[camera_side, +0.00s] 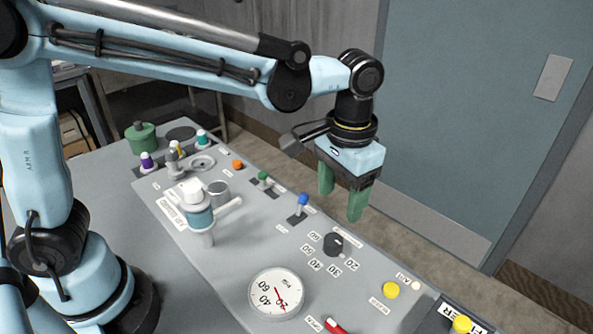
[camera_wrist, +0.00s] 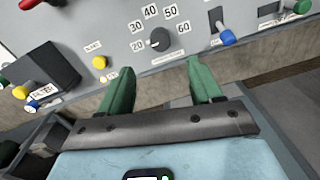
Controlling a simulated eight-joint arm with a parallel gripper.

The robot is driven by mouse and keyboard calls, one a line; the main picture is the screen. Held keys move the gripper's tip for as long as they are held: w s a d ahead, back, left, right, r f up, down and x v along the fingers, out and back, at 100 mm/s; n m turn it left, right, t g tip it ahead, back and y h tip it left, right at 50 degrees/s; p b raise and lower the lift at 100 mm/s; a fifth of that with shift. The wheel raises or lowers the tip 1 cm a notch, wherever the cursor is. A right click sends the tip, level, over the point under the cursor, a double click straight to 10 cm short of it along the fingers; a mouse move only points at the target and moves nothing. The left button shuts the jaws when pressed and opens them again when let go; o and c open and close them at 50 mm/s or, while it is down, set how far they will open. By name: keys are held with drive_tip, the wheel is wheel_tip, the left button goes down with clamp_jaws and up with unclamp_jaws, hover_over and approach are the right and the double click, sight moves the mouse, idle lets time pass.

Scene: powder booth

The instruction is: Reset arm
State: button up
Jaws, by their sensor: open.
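My gripper (camera_side: 342,196) has two green fingers pointing down. In the side view it hangs in the air near the panel's far edge, right of the blue-capped lever (camera_side: 303,200). In the wrist view my gripper (camera_wrist: 157,85) is open with nothing between its fingers. The control panel (camera_side: 240,255) lies under and in front of it. The black dial knob (camera_side: 333,243) is below the gripper in the side view. In the wrist view the dial knob (camera_wrist: 160,39) shows just beyond the fingertips, with numbers around it.
A round gauge (camera_side: 276,293), yellow button (camera_side: 391,289) and red-handled part (camera_side: 337,326) are on the near panel. A blue-and-white handled fitting (camera_side: 197,208) stands up at left. A green lever (camera_side: 263,177) and orange button (camera_side: 237,164) lie farther back. A blue-grey door (camera_side: 465,120) stands behind.

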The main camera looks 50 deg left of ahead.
drive_tip(key=shift+r, duration=0.75)
drive_tip(key=s+a+n+t, duration=0.1)
drive_tip(key=s+a+t, duration=0.2)
drive_tip(key=a, duration=0.5)
drive_tip(key=s+a+f+n+t, duration=0.1)
drive_tip(key=s+a+t, duration=0.3)
drive_tip(key=a, duration=0.4)
drive_tip(key=shift+s+a, duration=0.25)
drive_tip(key=shift+f, duration=0.1)
